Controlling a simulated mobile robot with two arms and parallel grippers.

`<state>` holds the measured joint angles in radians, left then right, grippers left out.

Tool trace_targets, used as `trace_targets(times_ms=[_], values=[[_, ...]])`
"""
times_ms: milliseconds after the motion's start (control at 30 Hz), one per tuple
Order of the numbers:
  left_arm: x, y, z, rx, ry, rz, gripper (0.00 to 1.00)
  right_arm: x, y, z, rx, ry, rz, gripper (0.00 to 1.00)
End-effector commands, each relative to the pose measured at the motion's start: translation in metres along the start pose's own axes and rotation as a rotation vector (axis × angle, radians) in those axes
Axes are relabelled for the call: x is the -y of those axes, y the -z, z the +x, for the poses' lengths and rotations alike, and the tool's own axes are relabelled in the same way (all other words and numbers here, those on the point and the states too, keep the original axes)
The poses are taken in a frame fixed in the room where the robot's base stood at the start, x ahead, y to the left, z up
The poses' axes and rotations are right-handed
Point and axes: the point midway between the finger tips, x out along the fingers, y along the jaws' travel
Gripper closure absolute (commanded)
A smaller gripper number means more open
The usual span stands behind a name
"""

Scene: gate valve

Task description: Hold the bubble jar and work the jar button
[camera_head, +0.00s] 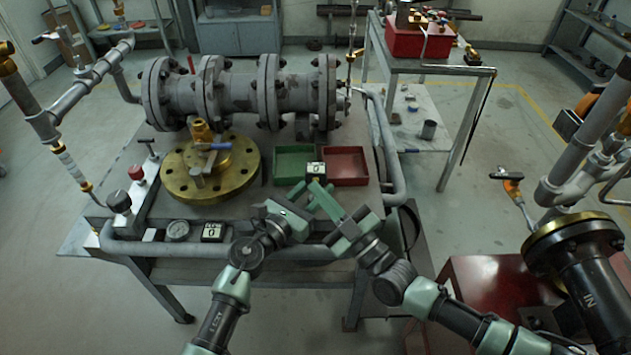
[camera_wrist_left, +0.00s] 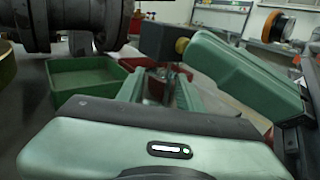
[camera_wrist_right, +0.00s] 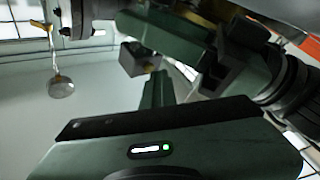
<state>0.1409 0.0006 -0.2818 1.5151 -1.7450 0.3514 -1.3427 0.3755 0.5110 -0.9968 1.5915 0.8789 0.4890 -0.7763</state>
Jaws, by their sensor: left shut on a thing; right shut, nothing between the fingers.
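A small dark box with a pale face marked 0 (camera_head: 316,170) sits above the meeting fingertips in the head view. It also shows as a dark block in the left wrist view (camera_wrist_left: 160,42) and in the right wrist view (camera_wrist_right: 139,60). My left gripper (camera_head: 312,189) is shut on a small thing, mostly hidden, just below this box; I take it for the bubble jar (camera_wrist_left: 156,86). My right gripper (camera_head: 322,190) is shut and empty, its tips close beside the left fingers. I cannot tell whether it touches. I cannot make out the jar button.
Green (camera_head: 294,164) and red (camera_head: 346,166) trays lie just behind the grippers on the bench. A brass flange (camera_head: 228,185) stands to the left, with a gauge (camera_head: 177,230) and a second marked box (camera_head: 213,232) at the front edge. Large flanged pipework (camera_head: 240,95) blocks the back.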

Motion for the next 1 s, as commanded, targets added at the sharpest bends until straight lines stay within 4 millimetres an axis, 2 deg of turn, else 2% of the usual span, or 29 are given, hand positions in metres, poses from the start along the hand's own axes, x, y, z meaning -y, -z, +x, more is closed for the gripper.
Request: trace_targets(times_ms=[467, 1000], values=[[-0.001, 0.000, 0.000, -0.001, -0.001, 0.000, 1.00, 0.007, 0.004, -0.007, 0.002, 0.002, 0.005, 1.00], [0.000, 0.001, 0.000, -0.002, -0.001, 0.000, 1.00, 0.031, 0.028, -0.040, 0.002, 0.004, 0.007, 1.00]])
